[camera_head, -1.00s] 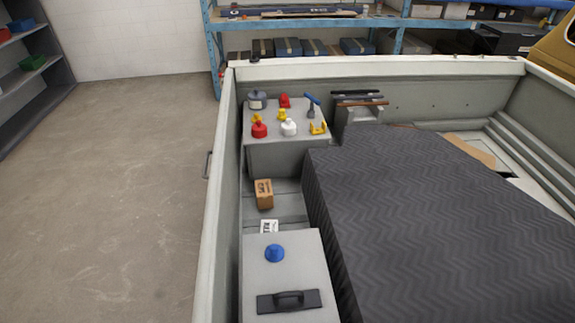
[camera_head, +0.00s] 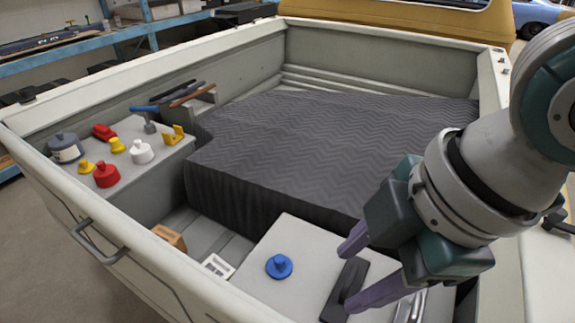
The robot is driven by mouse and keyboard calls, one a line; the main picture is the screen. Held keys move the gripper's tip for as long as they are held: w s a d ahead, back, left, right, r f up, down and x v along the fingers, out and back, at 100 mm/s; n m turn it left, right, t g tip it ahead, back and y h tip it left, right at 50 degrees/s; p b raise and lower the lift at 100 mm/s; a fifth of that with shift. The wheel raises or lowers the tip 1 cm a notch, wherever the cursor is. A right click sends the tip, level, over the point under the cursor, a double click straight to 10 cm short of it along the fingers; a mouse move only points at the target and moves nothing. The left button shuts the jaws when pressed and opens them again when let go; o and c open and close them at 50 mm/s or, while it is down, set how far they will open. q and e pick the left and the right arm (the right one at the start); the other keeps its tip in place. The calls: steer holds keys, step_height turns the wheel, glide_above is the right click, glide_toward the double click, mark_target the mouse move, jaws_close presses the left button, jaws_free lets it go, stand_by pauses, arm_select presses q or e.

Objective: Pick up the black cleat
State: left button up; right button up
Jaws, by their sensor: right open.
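The black cleat (camera_head: 340,290), a flat dark plate with a raised bar, lies on top of the pale grey box (camera_head: 300,255) at the near end of the open bed. My right gripper (camera_head: 349,279) comes in from the right with its two purple fingers apart. In this view the fingertips lie at either end of the cleat, and the near finger overlaps part of it. I cannot tell whether they touch it. Nothing is held between the fingers. My left gripper is not in view.
A blue knob-shaped piece (camera_head: 279,266) stands on the same box, left of the cleat. A dark quilted cover (camera_head: 330,150) fills the middle. A far grey box (camera_head: 130,125) carries several coloured pieces. A cardboard box (camera_head: 169,237) sits between the boxes. The bed's wall (camera_head: 90,235) runs along the left.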

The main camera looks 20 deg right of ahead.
steer(key=w+d+f+n+b, duration=0.2)
steer(key=f+n+b, duration=0.1)
steer(key=f+b, duration=0.3)
steer(key=w+d+f+n+b, duration=0.1)
steer(key=w+f+n+b, duration=0.2)
steer(key=f+b, duration=0.25)
steer(key=n+g+h+b, duration=0.1)
steer(key=n+b, duration=0.4)
steer(key=b, duration=0.9)
glide_above(351, 277)
steer(key=s+d, duration=0.1)
steer(key=d, duration=0.1)
steer(key=s+d+x, duration=0.1)
steer(key=x, duration=1.5)
steer(key=shift+s+a, duration=0.3)
steer(key=shift+a, duration=0.1)
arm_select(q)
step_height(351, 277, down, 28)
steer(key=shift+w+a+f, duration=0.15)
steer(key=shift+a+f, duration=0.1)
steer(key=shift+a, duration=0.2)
arm_select(e)
steer(key=shift+r, duration=0.1)
steer(key=shift+c, duration=0.2)
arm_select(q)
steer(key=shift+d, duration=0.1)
arm_select(e)
jaws_close()
